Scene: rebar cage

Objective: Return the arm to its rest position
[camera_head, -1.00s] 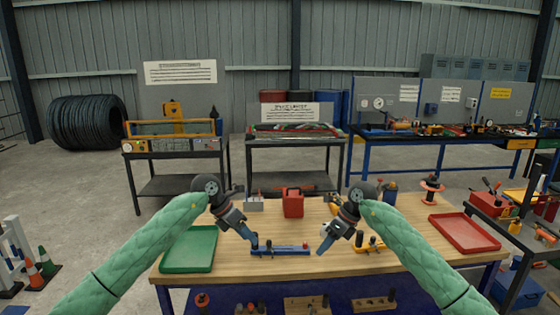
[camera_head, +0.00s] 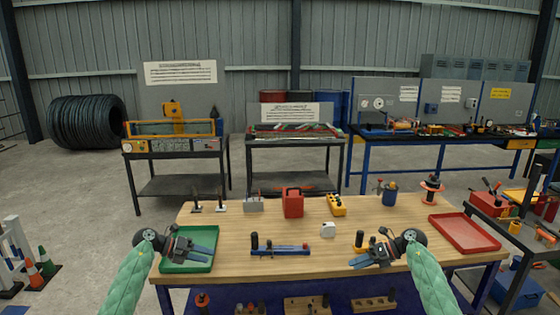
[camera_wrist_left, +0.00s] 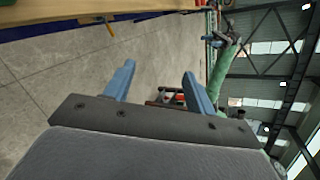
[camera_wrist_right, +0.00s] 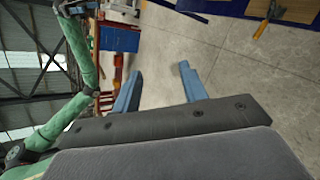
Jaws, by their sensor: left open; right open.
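Both of my green-sleeved arms are drawn back low in the head view, one at each side of the wooden table (camera_head: 300,222). My left gripper (camera_head: 210,254) is in front of the green tray (camera_head: 178,265) and hides part of it. My right gripper (camera_head: 355,261) is near the front right of the table. In the left wrist view my left gripper (camera_wrist_left: 157,84) has its blue fingers apart with nothing between them. In the right wrist view my right gripper (camera_wrist_right: 158,85) is also open and empty.
On the table are a blue bar fixture (camera_head: 281,250), a red box (camera_head: 293,203), a yellow block (camera_head: 337,205), a small white block (camera_head: 328,229) and a red tray (camera_head: 464,233). A cart with red boxes (camera_head: 488,204) stands at the right. Cones (camera_head: 34,268) stand on the floor at left.

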